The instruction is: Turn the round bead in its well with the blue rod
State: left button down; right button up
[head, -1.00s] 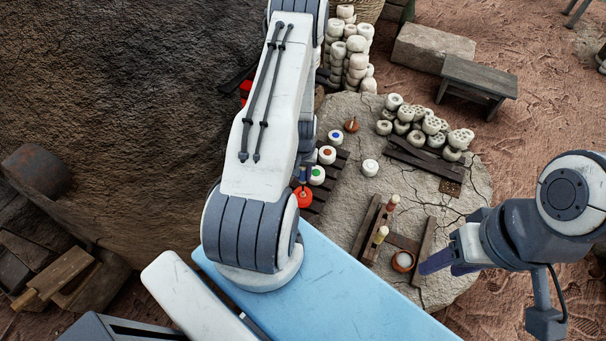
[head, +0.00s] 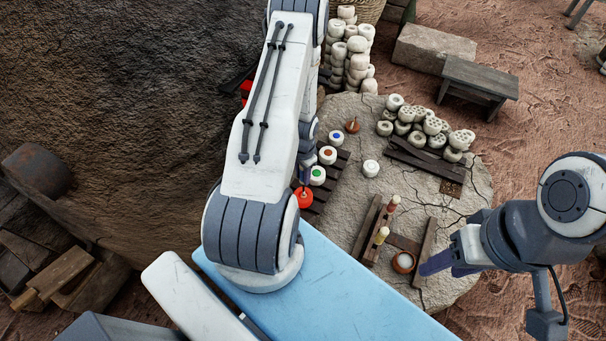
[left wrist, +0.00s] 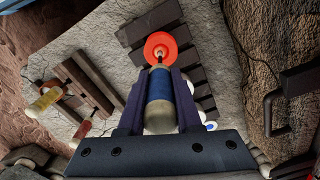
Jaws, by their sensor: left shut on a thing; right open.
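My left gripper (head: 305,174) is shut on the blue rod (left wrist: 160,86), which has a pale butt end. The left wrist view shows the rod between both fingers, its thin dark tip pointing at the middle of a round red-orange piece (left wrist: 160,46). The tip appears to be at that piece's centre; I cannot tell whether it touches. The red-orange piece also shows in the head view (head: 303,199), just below the left gripper, partly hidden by my arm. I cannot tell bead from well in it. My right gripper (head: 447,263) is open and empty at the right.
White round pieces with blue (head: 337,136), brown (head: 327,155) and green (head: 317,176) centres line the dark slats. A plain white piece (head: 371,168) stands nearby.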

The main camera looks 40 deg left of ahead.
pick_arm(q)
jog(key=shift+r, duration=0.25)
jog(key=shift+r+p, duration=1.5)
jog(key=shift+p, duration=0.2)
jog(key=shift+r, duration=0.1)
notch_tip(320, 180, up, 3)
jog(key=p, duration=0.3)
jog(key=shift+r+p, duration=0.2)
jog(key=shift+p, duration=0.15)
